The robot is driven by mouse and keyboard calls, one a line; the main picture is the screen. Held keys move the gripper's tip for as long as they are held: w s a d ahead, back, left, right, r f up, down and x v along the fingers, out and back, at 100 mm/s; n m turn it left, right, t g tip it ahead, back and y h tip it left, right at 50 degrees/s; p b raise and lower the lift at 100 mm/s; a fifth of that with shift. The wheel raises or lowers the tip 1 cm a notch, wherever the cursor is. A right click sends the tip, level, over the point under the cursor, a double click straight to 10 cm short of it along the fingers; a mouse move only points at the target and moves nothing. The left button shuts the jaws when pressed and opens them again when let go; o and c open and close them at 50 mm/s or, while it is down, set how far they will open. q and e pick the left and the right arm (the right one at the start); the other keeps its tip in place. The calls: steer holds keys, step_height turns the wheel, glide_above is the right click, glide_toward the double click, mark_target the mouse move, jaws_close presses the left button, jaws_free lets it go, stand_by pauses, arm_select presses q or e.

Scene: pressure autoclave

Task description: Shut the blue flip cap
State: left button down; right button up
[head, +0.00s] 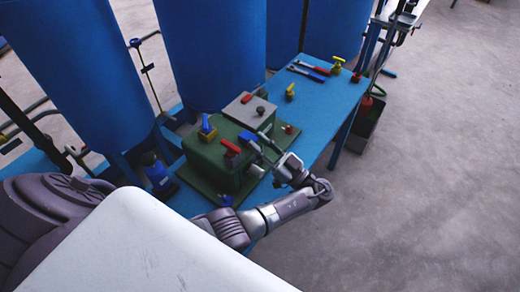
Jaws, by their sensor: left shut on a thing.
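A blue flip cap (206,122) stands raised on a yellow fitting (208,135), at the back left on top of the green box (210,158). My left gripper (259,148) reaches in from the lower right of the box, at its right side. It is to the right of the blue cap and apart from it. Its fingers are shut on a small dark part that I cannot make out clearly. A red-handled fitting (231,147) sits on the box between the gripper and the blue cap. My right gripper is not in view.
A grey block with a black knob (247,110) stands behind the gripper. Large blue tanks (212,50) stand behind. Open floor lies to the right.

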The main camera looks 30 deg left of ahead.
arm_select(q)
steer(key=shift+f+y+b, duration=0.2)
steer(key=shift+y+b, duration=0.1)
steer(key=shift+b, duration=0.05)
steer(key=c, duration=0.9)
jaws_free()
steer(key=shift+r, duration=0.15)
step_height(320, 180, up, 10)
steer(key=shift+f, duration=0.1)
